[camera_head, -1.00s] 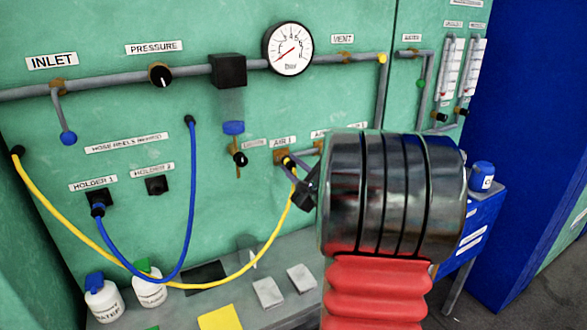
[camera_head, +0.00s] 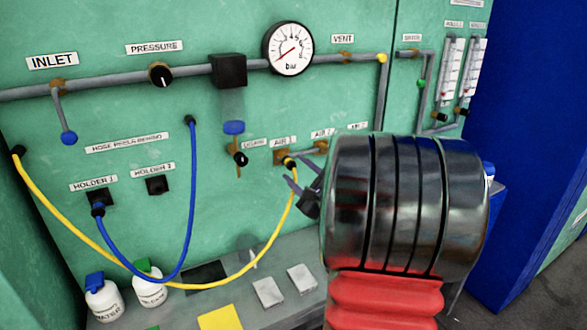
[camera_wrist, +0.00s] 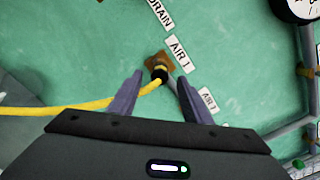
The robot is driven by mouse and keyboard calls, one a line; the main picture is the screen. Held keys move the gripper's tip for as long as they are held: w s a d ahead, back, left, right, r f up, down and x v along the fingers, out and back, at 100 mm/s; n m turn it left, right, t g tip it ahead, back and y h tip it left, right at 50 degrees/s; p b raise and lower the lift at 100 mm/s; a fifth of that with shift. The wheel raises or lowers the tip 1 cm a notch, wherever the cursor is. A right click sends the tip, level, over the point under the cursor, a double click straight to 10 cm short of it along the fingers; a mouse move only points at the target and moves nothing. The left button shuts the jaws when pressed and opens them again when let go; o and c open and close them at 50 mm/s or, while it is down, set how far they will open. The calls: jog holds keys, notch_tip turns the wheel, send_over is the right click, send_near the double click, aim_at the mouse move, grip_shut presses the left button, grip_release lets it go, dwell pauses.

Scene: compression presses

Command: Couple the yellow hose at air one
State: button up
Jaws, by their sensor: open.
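The yellow hose (camera_head: 266,252) hangs in a loop from the left of the green panel up to the AIR 1 port (camera_head: 281,156). Its black end (camera_head: 290,164) sits at the brass AIR 1 fitting, and the wrist view shows the same black end (camera_wrist: 158,74) against the brass port (camera_wrist: 157,60). My gripper (camera_head: 291,183) is open just in front of and below it. In the wrist view the fingers of my gripper (camera_wrist: 158,92) stand apart, with the hose end between and beyond the tips. The yellow hose (camera_wrist: 108,103) runs off left behind the left finger.
A blue hose (camera_head: 188,215) hangs from the panel to HOLDER 1 (camera_head: 98,198); HOLDER 2 (camera_head: 157,185) is empty. A drain valve (camera_head: 239,158) is left of AIR 1, with AIR 2 (camera_head: 321,146) to the right. White bottles (camera_head: 103,298) stand on the bench below.

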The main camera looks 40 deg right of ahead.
jog(key=v, duration=1)
jog(key=shift+s, duration=0.25)
dwell(0.5)
